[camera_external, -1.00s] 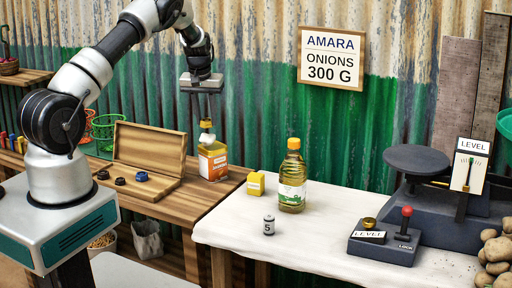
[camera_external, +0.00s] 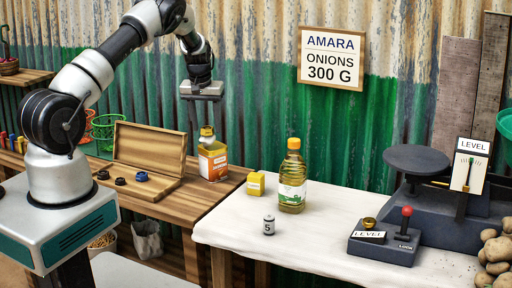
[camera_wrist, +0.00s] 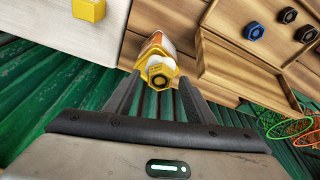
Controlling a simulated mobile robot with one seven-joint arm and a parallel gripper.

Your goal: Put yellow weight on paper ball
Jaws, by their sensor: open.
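The yellow weight (camera_wrist: 160,78), hexagonal with a dark ring on top, shows between my gripper's fingers in the wrist view. It also shows in the external view (camera_external: 207,131), at the top of the orange-labelled bottle. The white paper ball (camera_wrist: 158,61) shows just under and around it. In the external view the paper ball (camera_external: 206,140) is a small pale patch between weight and bottle. My gripper (camera_external: 204,125) points down over the bottle and is open, with fingers (camera_wrist: 160,85) either side of the weight. Whether a finger touches it I cannot tell.
On the white table are a yellow block (camera_external: 256,184), an oil bottle (camera_external: 292,180), a grey weight marked 5 (camera_external: 268,226) and a dark scale (camera_external: 416,160). The green wall is close behind.

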